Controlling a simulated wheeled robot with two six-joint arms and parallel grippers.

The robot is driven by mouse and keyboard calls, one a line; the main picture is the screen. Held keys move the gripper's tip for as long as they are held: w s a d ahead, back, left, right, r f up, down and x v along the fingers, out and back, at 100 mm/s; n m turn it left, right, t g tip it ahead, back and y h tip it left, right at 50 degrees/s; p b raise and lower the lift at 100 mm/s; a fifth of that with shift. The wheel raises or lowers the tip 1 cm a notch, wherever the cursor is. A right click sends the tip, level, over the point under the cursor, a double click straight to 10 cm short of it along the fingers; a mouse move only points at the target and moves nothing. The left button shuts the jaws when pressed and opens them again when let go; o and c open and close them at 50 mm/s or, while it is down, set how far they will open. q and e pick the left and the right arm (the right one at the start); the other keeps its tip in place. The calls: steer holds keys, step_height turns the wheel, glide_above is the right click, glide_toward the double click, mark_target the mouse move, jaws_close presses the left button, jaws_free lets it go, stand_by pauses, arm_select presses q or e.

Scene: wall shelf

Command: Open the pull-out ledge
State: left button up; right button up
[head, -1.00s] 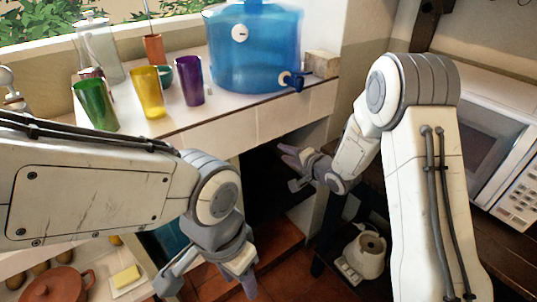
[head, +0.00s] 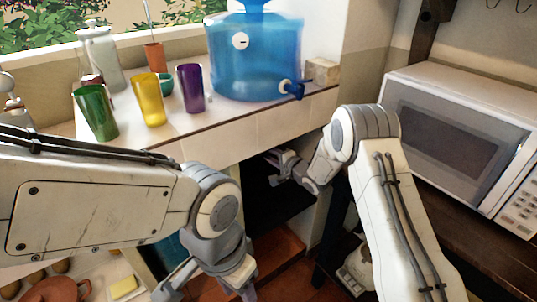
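The pull-out ledge cannot be told apart with certainty. A dark flat panel (head: 283,207) shows in the shadowed recess under the tiled counter (head: 262,128), above a reddish-brown step. My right gripper (head: 273,168) is at the recess opening, just below the counter's front edge. It points left with its fingers apart and nothing visible between them. I cannot tell whether it touches anything. My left gripper (head: 206,287) hangs low in front of the counter. Its fingers are spread and empty, and their tips are near the bottom of the picture.
On the counter stand a blue water dispenser (head: 256,58) and green (head: 96,112), yellow (head: 147,99) and purple (head: 190,88) cups. A microwave (head: 460,135) is at the right. A red-brown pot (head: 55,290) and a butter dish (head: 123,287) are at the lower left.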

jaws_close()
stand_by(1.5)
